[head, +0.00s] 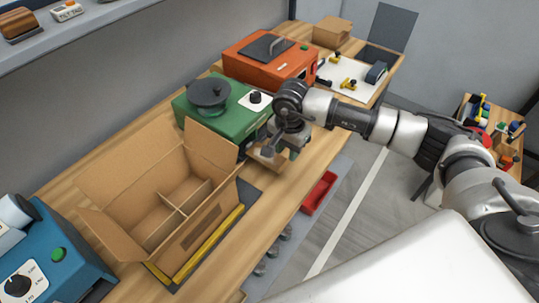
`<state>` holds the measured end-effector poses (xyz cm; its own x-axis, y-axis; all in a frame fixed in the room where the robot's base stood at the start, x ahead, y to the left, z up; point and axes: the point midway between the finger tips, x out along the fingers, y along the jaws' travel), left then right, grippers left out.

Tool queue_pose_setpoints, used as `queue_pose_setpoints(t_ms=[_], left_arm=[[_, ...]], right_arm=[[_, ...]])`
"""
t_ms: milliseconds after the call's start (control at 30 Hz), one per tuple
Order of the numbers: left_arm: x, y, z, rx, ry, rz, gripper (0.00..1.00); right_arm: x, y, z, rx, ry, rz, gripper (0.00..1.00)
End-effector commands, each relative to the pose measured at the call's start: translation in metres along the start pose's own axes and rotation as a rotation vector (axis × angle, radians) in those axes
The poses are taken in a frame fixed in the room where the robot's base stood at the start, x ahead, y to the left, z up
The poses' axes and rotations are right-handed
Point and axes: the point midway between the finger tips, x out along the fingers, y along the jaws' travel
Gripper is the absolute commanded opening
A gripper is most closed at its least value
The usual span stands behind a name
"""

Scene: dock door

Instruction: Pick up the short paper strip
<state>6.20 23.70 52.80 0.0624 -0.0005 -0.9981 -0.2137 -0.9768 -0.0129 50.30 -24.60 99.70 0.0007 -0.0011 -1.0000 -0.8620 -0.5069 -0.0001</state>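My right arm reaches in from the right, and its gripper (277,148) is at the front right corner of the green machine (228,123). A small tan piece (266,160) shows under and beside the gripper, partly hidden by it. It may be the short paper strip, but it is too small and covered to be sure. I cannot tell whether the fingers are open or shut, or whether they touch this piece. My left gripper is not in view.
An open cardboard box (208,237) with inner dividers stands in front of the green machine, near a yellow-edged strip. A blue machine (65,255) is at lower left, an orange machine (266,62) behind. A red tray (319,193) lies below the bench edge.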

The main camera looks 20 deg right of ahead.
Motion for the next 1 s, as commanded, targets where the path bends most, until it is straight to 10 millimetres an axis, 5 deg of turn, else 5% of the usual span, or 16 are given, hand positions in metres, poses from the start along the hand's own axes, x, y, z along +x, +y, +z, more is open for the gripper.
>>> queue_pose_setpoints(t_ms=[300, 600, 800, 1000], left_arm=[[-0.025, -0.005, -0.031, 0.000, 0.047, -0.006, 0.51], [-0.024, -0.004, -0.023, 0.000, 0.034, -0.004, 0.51], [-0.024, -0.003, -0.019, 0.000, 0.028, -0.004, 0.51], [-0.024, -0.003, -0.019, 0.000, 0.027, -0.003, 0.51]], right_arm=[[0.042, -0.002, -0.003, 0.001, -0.003, 0.003, 0.33], [0.048, -0.003, -0.004, 0.000, -0.001, 0.000, 0.33], [0.048, -0.003, -0.004, 0.000, -0.001, 0.000, 0.02], [0.048, -0.003, -0.004, 0.000, -0.001, 0.000, 0.00]])
